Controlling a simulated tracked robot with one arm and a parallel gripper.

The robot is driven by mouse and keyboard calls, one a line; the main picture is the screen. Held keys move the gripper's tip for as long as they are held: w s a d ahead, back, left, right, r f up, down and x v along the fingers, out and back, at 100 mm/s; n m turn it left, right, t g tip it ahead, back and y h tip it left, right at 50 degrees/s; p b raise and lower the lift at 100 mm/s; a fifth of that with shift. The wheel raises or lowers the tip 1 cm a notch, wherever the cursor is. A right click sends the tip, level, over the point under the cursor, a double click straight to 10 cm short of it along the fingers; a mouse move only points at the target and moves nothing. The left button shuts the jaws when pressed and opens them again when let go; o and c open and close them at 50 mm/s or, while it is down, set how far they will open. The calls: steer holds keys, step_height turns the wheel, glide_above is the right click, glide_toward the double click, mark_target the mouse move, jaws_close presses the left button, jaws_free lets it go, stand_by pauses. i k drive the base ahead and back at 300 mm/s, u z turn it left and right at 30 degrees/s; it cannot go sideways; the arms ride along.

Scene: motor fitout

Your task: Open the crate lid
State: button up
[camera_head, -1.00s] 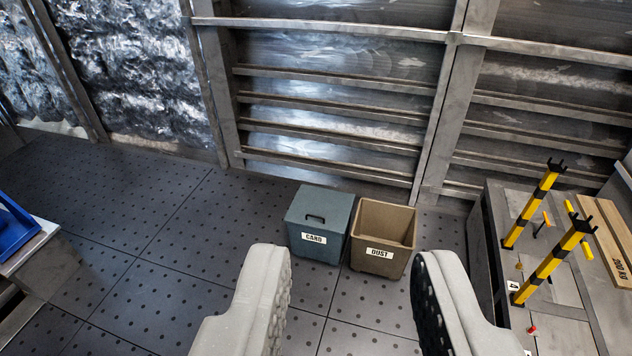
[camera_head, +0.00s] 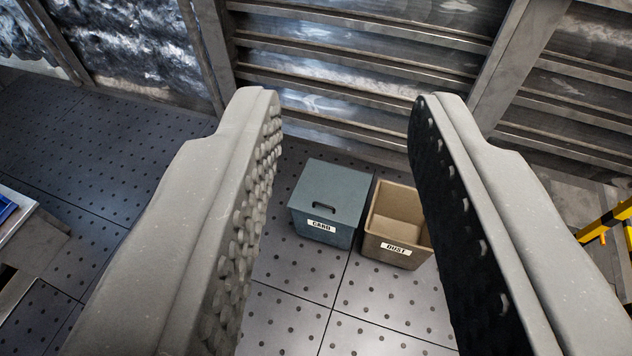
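A blue-grey crate (camera_head: 322,232) labelled CARD stands on the floor in the middle of the view. Its flat lid (camera_head: 327,187) is shut, with a dark handle slot near the front edge. My gripper (camera_head: 347,100) is open and empty, with its two pale, studded fingers wide apart. In the picture the crate shows between the fingers, but nothing touches it. The gripper appears well above the floor. The crate's back and far side are hidden.
An open brown bin (camera_head: 396,232) labelled DUST stands close to the crate's right. A slatted metal wall (camera_head: 350,60) rises behind both. A yellow and black post (camera_head: 617,214) shows at the right edge, and part of a bench at the left. The floor in front of the crate is clear.

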mark_target(325, 190)
steer(key=i, duration=1.1)
steer(key=u, duration=0.05)
